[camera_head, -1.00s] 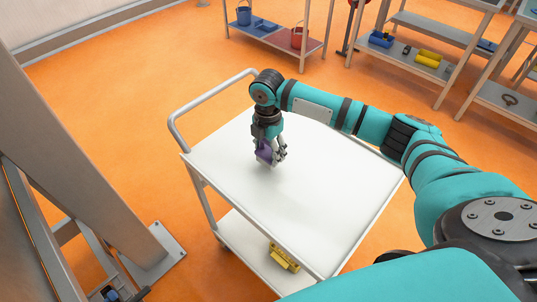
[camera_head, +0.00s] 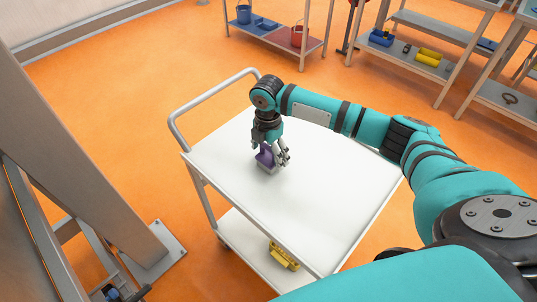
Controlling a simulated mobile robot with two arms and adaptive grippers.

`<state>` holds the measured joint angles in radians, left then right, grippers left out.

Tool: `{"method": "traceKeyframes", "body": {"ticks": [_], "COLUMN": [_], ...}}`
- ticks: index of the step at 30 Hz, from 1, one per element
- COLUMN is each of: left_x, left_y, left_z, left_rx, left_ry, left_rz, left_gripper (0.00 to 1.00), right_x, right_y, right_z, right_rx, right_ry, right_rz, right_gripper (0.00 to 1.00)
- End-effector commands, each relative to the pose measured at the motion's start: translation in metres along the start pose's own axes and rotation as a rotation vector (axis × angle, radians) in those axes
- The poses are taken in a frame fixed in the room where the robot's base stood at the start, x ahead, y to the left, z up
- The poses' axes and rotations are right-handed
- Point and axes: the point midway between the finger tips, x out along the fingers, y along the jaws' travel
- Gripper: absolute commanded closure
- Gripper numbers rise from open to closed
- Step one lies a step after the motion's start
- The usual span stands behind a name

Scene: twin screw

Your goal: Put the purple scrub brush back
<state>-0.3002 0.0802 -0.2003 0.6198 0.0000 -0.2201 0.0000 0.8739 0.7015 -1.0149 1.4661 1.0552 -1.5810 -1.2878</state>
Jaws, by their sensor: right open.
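The purple scrub brush (camera_head: 265,160) is on the white top of the cart (camera_head: 325,205), left of the middle, with its pale bristle side down. My right gripper (camera_head: 270,155) is right above and around the brush, pointing down. Its fingers are apart, and they hide part of the brush. Whether a finger touches the brush is too small to tell. My left gripper is not in view.
A yellow object (camera_head: 283,256) lies on the cart's lower shelf. The cart's handle rail (camera_head: 205,98) rises at the back left. The cart top is otherwise clear.

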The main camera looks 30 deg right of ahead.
Motion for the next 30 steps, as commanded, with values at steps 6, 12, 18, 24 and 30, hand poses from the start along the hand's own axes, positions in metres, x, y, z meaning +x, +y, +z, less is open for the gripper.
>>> {"method": "traceKeyframes", "body": {"ticks": [6,12,18,24,30], "left_x": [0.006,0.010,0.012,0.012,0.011], "left_y": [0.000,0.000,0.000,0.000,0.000], "left_z": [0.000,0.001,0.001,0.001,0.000], "left_rx": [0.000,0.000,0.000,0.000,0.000], "left_ry": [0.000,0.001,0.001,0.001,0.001], "left_rz": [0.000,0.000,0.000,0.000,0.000], "left_gripper": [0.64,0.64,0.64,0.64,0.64], "right_x": [-0.045,-0.084,-0.106,-0.110,-0.110], "right_y": [0.001,0.001,0.001,0.000,0.000], "right_z": [0.001,0.001,0.000,0.000,0.000], "right_rx": [-0.001,0.000,0.000,0.000,0.000], "right_ry": [-0.002,-0.002,-0.001,0.000,0.000], "right_rz": [0.007,0.005,0.002,0.001,0.001], "right_gripper": [0.13,0.13,0.13,0.13,0.13]}}
